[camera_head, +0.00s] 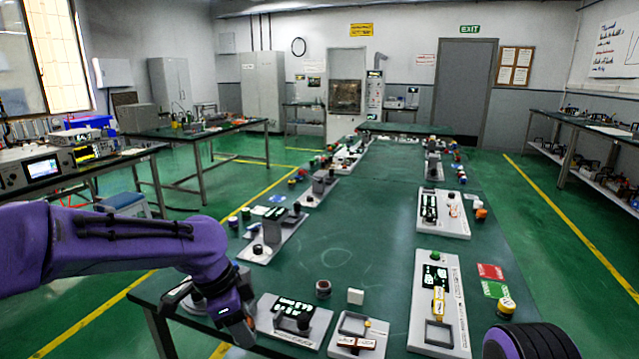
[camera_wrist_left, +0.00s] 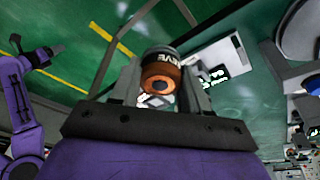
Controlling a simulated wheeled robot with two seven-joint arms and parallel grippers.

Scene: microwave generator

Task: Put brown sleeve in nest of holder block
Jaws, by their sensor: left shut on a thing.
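My left gripper (camera_head: 243,332) reaches down over the near left part of the green table, beside a grey block (camera_head: 312,338) with a dark green panel. In the left wrist view its two fingers (camera_wrist_left: 160,88) are shut on the brown sleeve (camera_wrist_left: 160,76), a short cylinder with an orange-brown end, a hole in it and a dark band with white letters. In the head view the gripper hides the sleeve. Several grey blocks stand on the table; I cannot tell which is the holder block. My right gripper does not show.
A grey block with a square frame (camera_head: 440,335) and red and green cards (camera_head: 490,271) lie farther right. The table's middle is clear.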

